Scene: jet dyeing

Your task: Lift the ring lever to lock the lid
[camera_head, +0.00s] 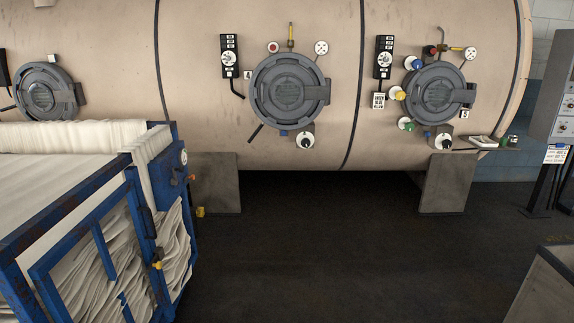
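The big beige vessel (200,85) carries three round grey lids in the head view. The middle lid (288,92) sits flat in its ring and looks closed. A dark lever (255,133) sticks out from its ring at the lower left, pointing down. I cannot tell whether any ring is locked. Neither of my grippers is in view.
A blue-framed cart (172,160) full of white fabric fills the left foreground. Grey supports (215,183) (447,184) hold the vessel. Dark floor (310,235) is clear before the middle and right lids. A grey control cabinet (555,95) stands at right, a grey box edge (545,290) at lower right.

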